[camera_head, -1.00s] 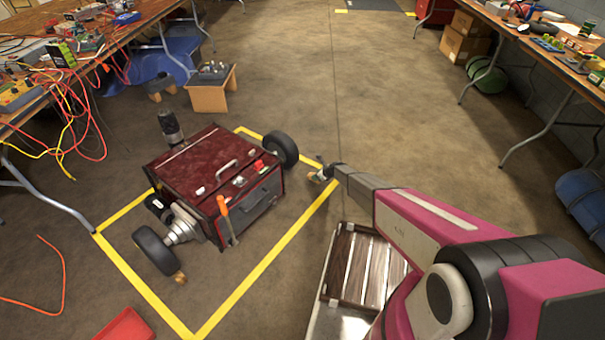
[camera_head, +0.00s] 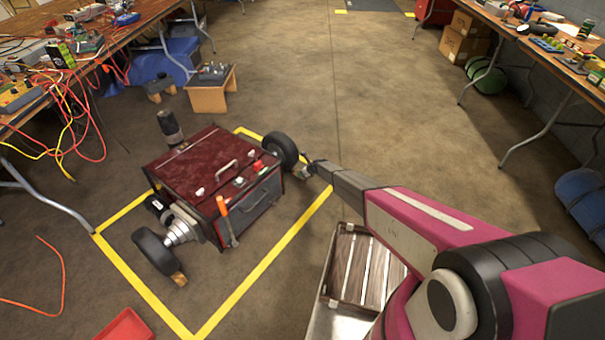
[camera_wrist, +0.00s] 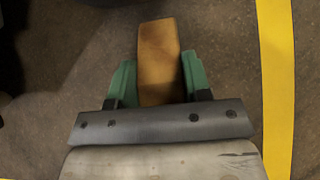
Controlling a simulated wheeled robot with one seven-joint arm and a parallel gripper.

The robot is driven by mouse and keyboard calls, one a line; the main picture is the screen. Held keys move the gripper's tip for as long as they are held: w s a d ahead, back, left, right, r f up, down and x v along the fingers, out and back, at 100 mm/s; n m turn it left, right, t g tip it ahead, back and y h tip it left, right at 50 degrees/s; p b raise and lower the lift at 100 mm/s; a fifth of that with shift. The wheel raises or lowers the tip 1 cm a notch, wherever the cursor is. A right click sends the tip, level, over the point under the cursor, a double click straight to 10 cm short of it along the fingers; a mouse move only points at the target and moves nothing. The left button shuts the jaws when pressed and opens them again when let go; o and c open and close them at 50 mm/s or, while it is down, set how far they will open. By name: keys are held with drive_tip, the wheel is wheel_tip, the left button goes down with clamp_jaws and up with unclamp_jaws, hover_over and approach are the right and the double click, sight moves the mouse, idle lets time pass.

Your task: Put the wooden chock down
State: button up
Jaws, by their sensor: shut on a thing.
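The wooden chock (camera_wrist: 160,60) is an orange-brown block. In the wrist view it sits between the two green fingers of my gripper (camera_wrist: 158,78), which is shut on it. Concrete floor shows around the chock; I cannot tell whether it touches the floor. In the head view my gripper (camera_head: 303,170) is small and low, just right of the cart's right wheel (camera_head: 281,150), near the yellow line. The chock is hard to make out there. The dark red cart (camera_head: 215,180) stands inside the yellow outline. Another wooden chock (camera_head: 179,279) lies by its front left wheel (camera_head: 154,251).
A yellow floor line (camera_head: 262,262) frames the cart and also runs down the right of the wrist view. A slatted crate (camera_head: 362,268) stands right of the outline, under my arm. A red tray (camera_head: 126,327) lies at the front left.

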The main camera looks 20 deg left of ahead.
drive_tip(key=shift+f, duration=0.15)
drive_tip(key=o, duration=1)
drive_tip(key=shift+c, duration=0.2)
